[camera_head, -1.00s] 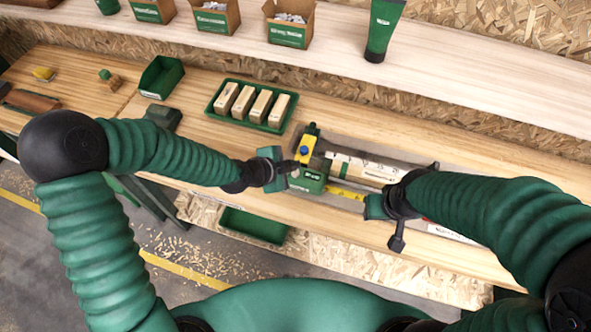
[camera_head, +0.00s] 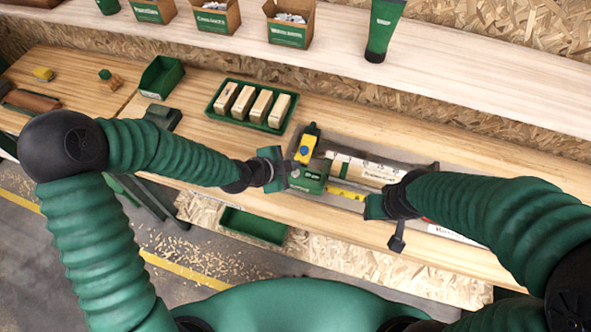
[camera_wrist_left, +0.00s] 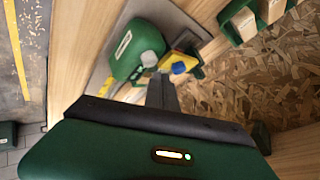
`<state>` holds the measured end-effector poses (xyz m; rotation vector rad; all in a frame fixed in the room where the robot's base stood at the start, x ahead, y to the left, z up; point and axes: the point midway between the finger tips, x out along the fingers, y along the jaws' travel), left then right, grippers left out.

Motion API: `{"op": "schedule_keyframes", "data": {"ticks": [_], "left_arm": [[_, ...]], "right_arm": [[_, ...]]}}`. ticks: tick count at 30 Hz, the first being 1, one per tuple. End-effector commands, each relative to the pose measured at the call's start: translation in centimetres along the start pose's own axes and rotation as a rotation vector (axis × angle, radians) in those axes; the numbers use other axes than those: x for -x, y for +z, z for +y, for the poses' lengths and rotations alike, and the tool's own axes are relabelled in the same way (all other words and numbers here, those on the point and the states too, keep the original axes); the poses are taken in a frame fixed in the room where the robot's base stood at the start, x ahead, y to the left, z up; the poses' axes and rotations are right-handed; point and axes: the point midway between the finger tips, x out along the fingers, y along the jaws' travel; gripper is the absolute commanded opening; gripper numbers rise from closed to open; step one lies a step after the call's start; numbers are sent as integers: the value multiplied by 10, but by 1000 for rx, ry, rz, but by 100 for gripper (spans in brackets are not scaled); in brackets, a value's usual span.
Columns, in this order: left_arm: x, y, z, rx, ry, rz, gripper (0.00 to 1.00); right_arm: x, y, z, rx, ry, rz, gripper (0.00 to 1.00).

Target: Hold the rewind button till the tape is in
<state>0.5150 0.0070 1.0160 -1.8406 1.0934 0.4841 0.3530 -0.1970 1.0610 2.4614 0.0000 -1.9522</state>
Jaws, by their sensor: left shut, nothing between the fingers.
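The green tape measure (camera_head: 312,181) lies on a grey mat (camera_head: 332,211) on the bench, with its yellow tape (camera_head: 346,193) out to the right. In the left wrist view the tape measure (camera_wrist_left: 130,50) shows a grey round button (camera_wrist_left: 149,59) on its edge. A yellow piece with a blue knob (camera_head: 305,149) sits just behind it; the blue knob also shows in the wrist view (camera_wrist_left: 179,68). My left gripper (camera_head: 293,171) is shut and empty, its tips close by the grey button; I cannot tell whether they touch. My right gripper (camera_head: 368,207) is near the tape's right part; its fingers are unclear.
A pale marked block (camera_head: 362,170) lies behind the tape. A green tray (camera_head: 244,117) with several wooden blocks stands at the back. A green bin (camera_head: 161,77) is further left. A shelf (camera_head: 340,60) with boxes runs behind. Bare bench lies in front of the mat.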

Motion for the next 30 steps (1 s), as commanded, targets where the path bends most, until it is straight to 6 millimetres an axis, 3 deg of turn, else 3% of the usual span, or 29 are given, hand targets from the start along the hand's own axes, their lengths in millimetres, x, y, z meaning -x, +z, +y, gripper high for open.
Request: {"op": "schedule_keyframes", "data": {"ticks": [30], "left_arm": [[-8, 6, 7, 0, 0, 0, 0]], "right_arm": [[-11, 3, 0, 0, 0, 0, 38]]}}
